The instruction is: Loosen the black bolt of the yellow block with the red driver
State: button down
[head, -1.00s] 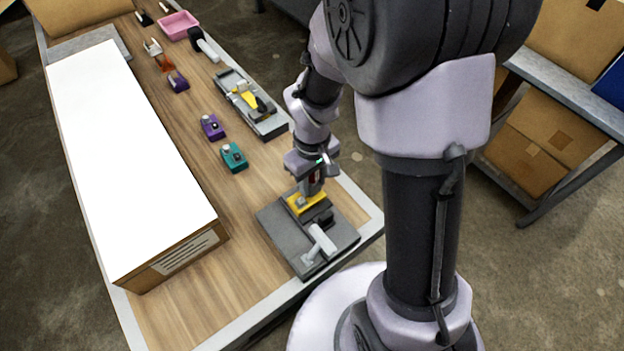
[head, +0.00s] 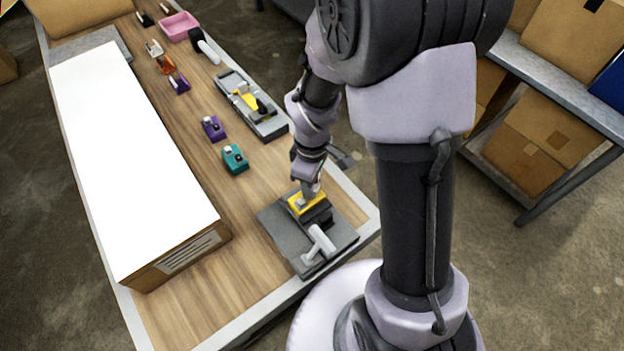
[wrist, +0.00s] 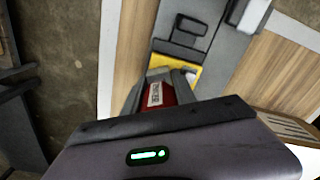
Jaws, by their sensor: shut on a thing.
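The yellow block (head: 297,208) sits on a dark grey plate (head: 285,232) near the front right of the bench. The yellow block also shows in the wrist view (wrist: 183,59). My gripper (head: 309,192) is right above the block. In the wrist view my gripper (wrist: 166,90) is shut on the red driver (wrist: 169,92), which has a white label. The driver points down at the block. Its tip and the black bolt are hidden by the gripper and driver, so I cannot tell whether they touch.
A grey-handled clamp (head: 319,241) stands on the plate beside the block. Teal (head: 235,159) and purple (head: 213,128) blocks stand farther back. A grey tray (head: 268,125) holds another yellow piece. A long white-topped box (head: 130,160) fills the bench's left side.

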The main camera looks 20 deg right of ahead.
jog(key=shift+n, duration=0.6)
jog(key=shift+n+p, duration=0.75)
jog(key=shift+n, duration=0.95)
jog(key=shift+r+n+p, duration=0.1)
jog(key=shift+n+p, duration=0.4)
jog(key=shift+n, duration=1.2)
jog(key=shift+n+p, duration=0.7)
jog(key=shift+n, duration=1)
